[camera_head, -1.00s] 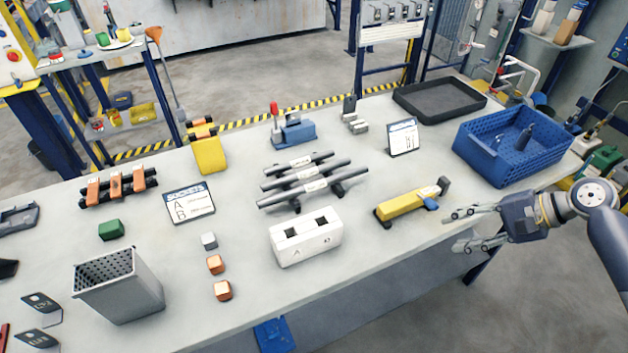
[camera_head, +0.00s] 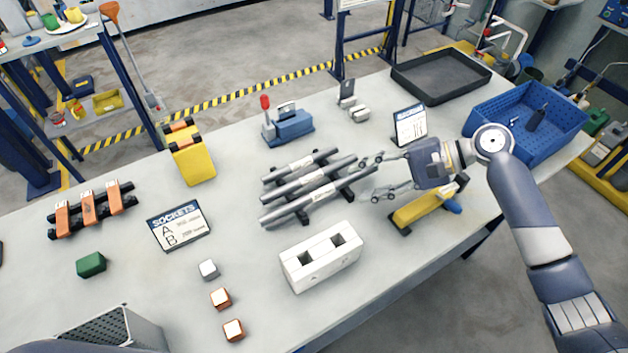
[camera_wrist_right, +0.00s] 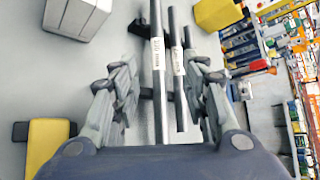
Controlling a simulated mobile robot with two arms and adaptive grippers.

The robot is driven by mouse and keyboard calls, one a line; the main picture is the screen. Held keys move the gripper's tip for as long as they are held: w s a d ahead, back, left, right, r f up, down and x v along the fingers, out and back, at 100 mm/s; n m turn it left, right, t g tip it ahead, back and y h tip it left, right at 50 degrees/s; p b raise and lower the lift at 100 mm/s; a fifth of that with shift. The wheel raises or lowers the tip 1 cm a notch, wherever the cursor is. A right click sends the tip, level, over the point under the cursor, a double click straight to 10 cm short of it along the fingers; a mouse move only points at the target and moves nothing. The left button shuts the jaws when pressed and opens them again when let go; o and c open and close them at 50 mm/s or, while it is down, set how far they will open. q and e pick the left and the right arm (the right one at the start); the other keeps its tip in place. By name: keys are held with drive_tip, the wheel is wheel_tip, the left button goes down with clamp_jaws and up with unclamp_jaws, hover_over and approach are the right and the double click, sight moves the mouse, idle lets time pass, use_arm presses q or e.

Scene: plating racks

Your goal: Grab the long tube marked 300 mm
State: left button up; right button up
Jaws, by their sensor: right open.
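Three grey tubes lie side by side on a black rack in the head view. The nearest tube (camera_head: 288,208) is the longest and carries a white label too small to read there. The middle tube (camera_head: 277,191) and the far tube (camera_head: 322,159) are shorter. My right gripper (camera_head: 367,178) is open and empty at the right ends of the tubes. In the right wrist view, the long tube (camera_wrist_right: 157,100) and another tube (camera_wrist_right: 179,100) run between the spread fingers (camera_wrist_right: 160,68); contact cannot be told. My left gripper is not in view.
A white block with two square holes (camera_head: 320,258) stands in front of the tubes. A yellow tool (camera_head: 418,208) lies just below my right gripper. A sign (camera_head: 409,126), a black tray (camera_head: 440,75) and a blue crate (camera_head: 550,145) are at the right.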

sight(322, 194)
drive_tip(key=x, duration=0.1)
drive_tip(key=p+x, duration=0.1)
drive_tip(key=x, duration=0.3)
drive_tip(key=shift+s+a, duration=0.1)
drive_tip(key=shift+s, duration=0.2)
drive_tip(key=p+x, duration=0.1)
drive_tip(key=x, duration=0.3)
drive_tip(key=shift+w+f+p, duration=0.2)
drive_tip(key=shift+p, duration=0.1)
drive_tip(key=shift+a+f, duration=0.15)
drive_tip(key=c, duration=0.8)
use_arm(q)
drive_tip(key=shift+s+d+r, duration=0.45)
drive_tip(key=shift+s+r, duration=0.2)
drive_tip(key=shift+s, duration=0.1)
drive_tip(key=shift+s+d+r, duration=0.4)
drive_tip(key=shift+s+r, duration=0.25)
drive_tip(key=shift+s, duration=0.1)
use_arm(e)
clamp_jaws()
